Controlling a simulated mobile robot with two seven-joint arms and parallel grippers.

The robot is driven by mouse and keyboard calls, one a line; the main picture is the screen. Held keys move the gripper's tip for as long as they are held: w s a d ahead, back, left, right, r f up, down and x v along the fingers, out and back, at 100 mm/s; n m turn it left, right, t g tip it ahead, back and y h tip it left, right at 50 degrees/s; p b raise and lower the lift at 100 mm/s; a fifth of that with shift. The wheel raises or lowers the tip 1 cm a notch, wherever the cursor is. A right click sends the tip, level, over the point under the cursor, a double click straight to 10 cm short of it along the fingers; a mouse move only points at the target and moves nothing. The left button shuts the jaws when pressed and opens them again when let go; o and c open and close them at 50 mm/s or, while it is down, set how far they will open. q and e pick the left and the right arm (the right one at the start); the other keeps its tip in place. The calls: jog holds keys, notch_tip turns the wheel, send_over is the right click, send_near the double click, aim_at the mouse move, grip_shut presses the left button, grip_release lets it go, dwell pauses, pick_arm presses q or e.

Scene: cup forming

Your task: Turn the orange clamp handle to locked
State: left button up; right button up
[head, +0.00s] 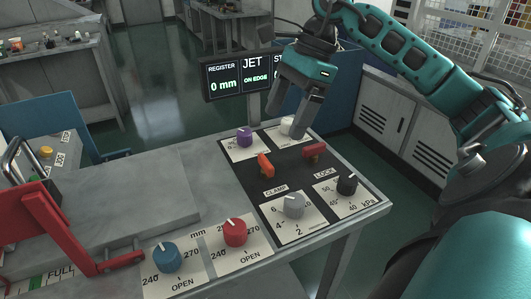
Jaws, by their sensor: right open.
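The orange clamp handle (265,166) stands on the black control panel (284,168), above the CLAMP label (275,190). It is a short bar, lying slightly slanted. Which setting it points to cannot be read. My right gripper (292,112) hangs above the far side of the panel, up and to the right of the handle in the picture. Its fingers point down, apart and empty, and do not touch the handle. One finger partly overlaps the white knob (289,126). My left gripper is not in view.
A red lever (314,150) sits right of the handle, near the LOCK label. A display (238,78) rises behind. A red frame (63,226) stands left.

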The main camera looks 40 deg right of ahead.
aim_at(266, 160)
jog(key=x, duration=0.9)
jog(key=shift+f, duration=0.15)
jog(key=shift+c, duration=0.3)
